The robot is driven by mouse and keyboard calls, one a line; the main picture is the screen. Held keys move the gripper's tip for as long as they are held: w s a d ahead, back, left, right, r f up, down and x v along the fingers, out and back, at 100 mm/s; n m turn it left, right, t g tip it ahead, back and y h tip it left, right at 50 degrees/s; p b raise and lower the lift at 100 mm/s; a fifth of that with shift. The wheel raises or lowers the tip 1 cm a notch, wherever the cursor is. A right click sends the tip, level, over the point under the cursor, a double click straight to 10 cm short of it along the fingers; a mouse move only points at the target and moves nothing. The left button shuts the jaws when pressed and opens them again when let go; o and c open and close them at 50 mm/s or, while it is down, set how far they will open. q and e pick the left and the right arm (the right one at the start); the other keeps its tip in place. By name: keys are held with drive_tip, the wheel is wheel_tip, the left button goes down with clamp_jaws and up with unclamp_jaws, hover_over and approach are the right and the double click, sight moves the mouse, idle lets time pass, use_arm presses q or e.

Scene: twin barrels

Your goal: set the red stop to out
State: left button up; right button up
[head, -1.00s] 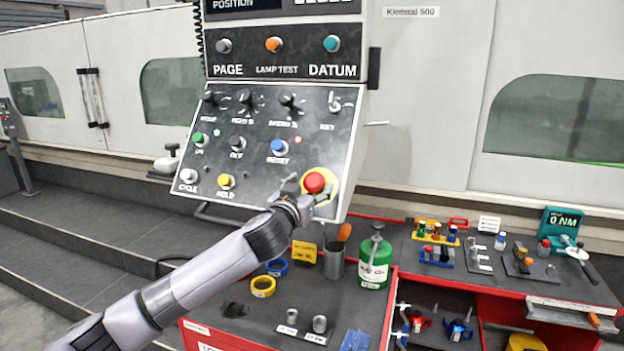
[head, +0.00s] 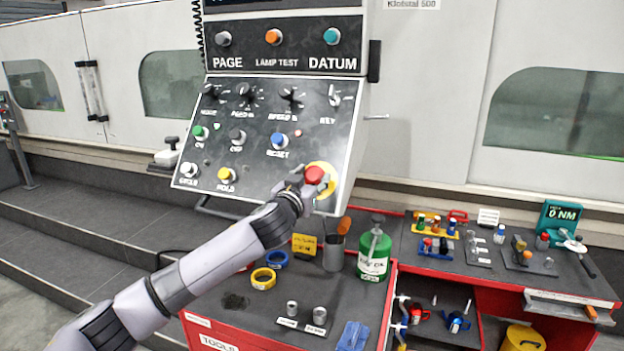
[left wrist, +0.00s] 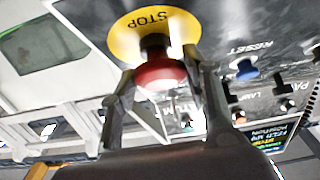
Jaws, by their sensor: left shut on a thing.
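The red stop (head: 315,175) is a round mushroom button on a yellow disc (head: 325,193) at the lower right of the sloped control panel (head: 255,125). My left gripper (head: 311,184) is at the button, its fingers on either side of the red head. In the left wrist view the red stop (left wrist: 160,73) sits between the two fingers (left wrist: 160,85), and a dark stem joins it to the yellow disc marked STOP (left wrist: 155,20). My left gripper is shut on the red head. My right gripper is not in view.
A blue RESET button (head: 279,141) and a yellow HOLD button (head: 226,174) are on the same panel. Below stand a green oil can (head: 374,255) and a grey cup (head: 333,255) on a red-edged tool bench, close under my arm.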

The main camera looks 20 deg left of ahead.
use_arm(q)
clamp_jaws()
drive_tip(key=shift+s+r, duration=0.55)
drive_tip(key=shift+s, duration=0.05)
drive_tip(key=shift+o, duration=1.5)
unclamp_jaws()
drive_tip(key=o, duration=0.4)
drive_tip(key=shift+s+a+r, duration=0.1)
drive_tip(key=shift+s, duration=0.1)
drive_tip(key=shift+o, duration=0.2)
drive_tip(key=shift+w, duration=0.1)
